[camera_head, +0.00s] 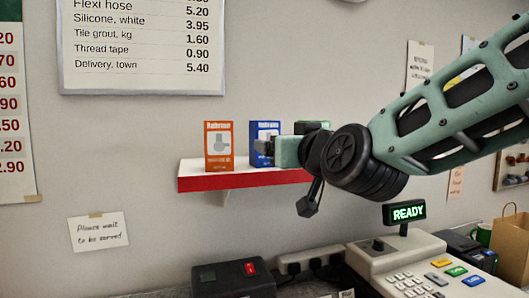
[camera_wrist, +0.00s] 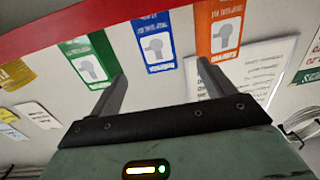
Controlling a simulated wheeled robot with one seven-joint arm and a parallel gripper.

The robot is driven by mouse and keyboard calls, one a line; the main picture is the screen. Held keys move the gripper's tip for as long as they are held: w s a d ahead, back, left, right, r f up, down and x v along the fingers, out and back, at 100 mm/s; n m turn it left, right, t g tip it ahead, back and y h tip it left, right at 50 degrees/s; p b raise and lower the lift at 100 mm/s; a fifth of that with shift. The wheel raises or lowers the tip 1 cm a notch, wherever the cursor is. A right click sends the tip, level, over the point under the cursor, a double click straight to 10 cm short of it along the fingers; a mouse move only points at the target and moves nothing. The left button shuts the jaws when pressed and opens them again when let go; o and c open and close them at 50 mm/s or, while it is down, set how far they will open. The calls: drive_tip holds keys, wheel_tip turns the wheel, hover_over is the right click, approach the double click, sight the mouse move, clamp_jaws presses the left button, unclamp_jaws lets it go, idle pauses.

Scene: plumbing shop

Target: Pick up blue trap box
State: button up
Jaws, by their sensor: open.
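The blue trap box (camera_head: 264,131) stands upright on the red-edged shelf (camera_head: 215,183), between two other boxes. My gripper (camera_head: 266,148) is in front of it and hides part of it in the head view. In the wrist view, the blue box (camera_wrist: 157,45) shows between and beyond the open fingers of my gripper (camera_wrist: 163,70). The fingers are empty, and I cannot tell how far they are from the box.
An orange box (camera_head: 219,146) stands left of the blue one, and a green box (camera_head: 318,125) stands to its right, mostly behind my arm. Below are a cash register (camera_head: 400,262) and a dark box (camera_head: 234,279) on the counter.

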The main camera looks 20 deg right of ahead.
sight(264, 138)
drive_tip(key=w+p, duration=0.3)
drive_tip(key=w, duration=0.5)
drive_tip(key=shift+a+r, duration=0.1)
drive_tip(key=shift+a, duration=0.05)
drive_tip(key=w+p, duration=0.3)
drive_tip(key=w, duration=0.1)
drive_tip(key=shift+w+r+p, duration=0.15)
drive_tip(key=shift+w+p, duration=0.05)
drive_tip(key=shift+p, duration=0.15)
drive_tip(key=shift+w, duration=0.45)
drive_tip(key=c, duration=1.2)
